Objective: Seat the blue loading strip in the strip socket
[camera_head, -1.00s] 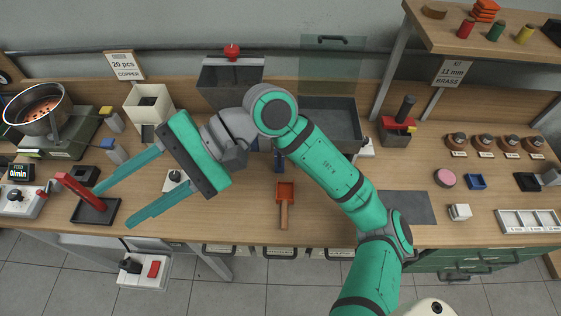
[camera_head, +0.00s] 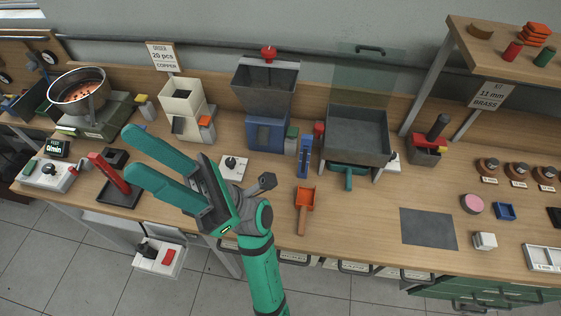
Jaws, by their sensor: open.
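A narrow upright blue piece, which looks like the blue loading strip (camera_head: 304,157), stands on the bench between the blue-fronted hopper machine (camera_head: 265,134) and the dark grey tray (camera_head: 357,135). I cannot tell whether it is loose or part of a fixture. I cannot make out the strip socket for certain. My gripper (camera_head: 128,150) is open and empty, with its fingers pointing up and left. In the picture it lies well left of the blue piece, over the bench near the red-handled black tool.
The red-handled black tool (camera_head: 112,176) is beside my fingertips. A white hopper box (camera_head: 183,95) and a copper-filled bowl feeder (camera_head: 80,92) stand behind. A grey mat (camera_head: 428,228) lies clear to the right.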

